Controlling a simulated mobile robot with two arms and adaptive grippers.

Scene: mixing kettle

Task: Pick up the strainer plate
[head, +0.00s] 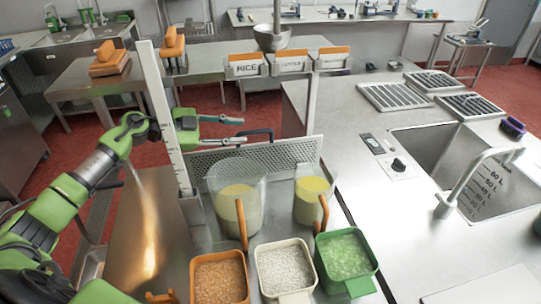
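The strainer plate appears to be the perforated grey metal panel (285,155) standing behind the containers near the middle. A dark handle-like bar (258,132) shows at its upper edge; I cannot tell for sure that it belongs to the plate. My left gripper (243,131) reaches in from the left behind the white measuring stick. Its two fingers are apart and point right, close to the dark bar. I cannot tell whether they touch it, and I see nothing held between them. My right gripper is not in view.
A tall white measuring stick (163,115) stands beside my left arm. Two clear jugs (243,208) (310,205) hold yellow contents. Orange, white and green tubs (347,262) stand in front. A kettle basin (433,150) with litre marks and a tap (470,180) are right.

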